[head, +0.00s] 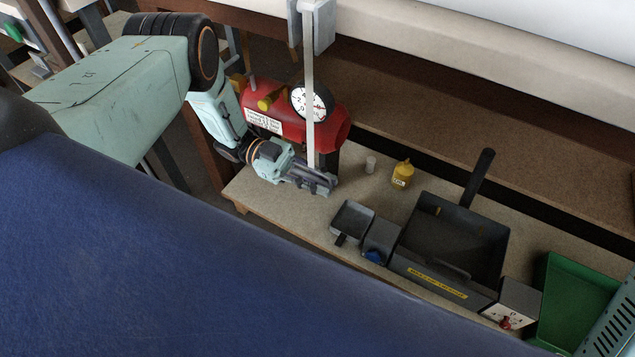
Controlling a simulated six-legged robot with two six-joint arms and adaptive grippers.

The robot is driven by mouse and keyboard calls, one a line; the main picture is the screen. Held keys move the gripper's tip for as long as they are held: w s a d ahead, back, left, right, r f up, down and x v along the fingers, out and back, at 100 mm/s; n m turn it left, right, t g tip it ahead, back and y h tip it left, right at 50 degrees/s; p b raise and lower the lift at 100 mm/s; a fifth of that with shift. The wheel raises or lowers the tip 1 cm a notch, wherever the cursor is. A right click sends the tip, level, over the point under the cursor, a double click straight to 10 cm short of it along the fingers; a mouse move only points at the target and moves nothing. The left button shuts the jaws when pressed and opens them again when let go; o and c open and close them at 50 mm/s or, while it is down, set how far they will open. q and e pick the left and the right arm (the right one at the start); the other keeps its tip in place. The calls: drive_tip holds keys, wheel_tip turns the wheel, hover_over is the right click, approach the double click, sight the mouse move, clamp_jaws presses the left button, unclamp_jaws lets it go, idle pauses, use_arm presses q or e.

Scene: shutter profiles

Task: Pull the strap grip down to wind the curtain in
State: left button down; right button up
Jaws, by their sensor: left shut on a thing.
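A pale flat strap (308,90) hangs down from a grey guide (317,25) at the top of the head view. My left gripper (322,183) is shut at the strap's lower end, just above the bench top. The strap grip itself is mostly hidden by the fingers. A pale cream sheet or roll, perhaps the curtain (450,50), runs across the upper right. My right gripper is not in view.
A red tank (330,125) with a round dial stands behind the strap. A green tray (575,300) is at lower right.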

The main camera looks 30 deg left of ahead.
use_arm(q)
drive_tip(key=shift+w+f, duration=0.1)
drive_tip(key=shift+f, duration=0.05)
idle(0.3)
drive_tip(key=c, duration=1.3)
unclamp_jaws()
drive_tip(key=a, duration=1.2)
drive_tip(key=shift+w, duration=0.4)
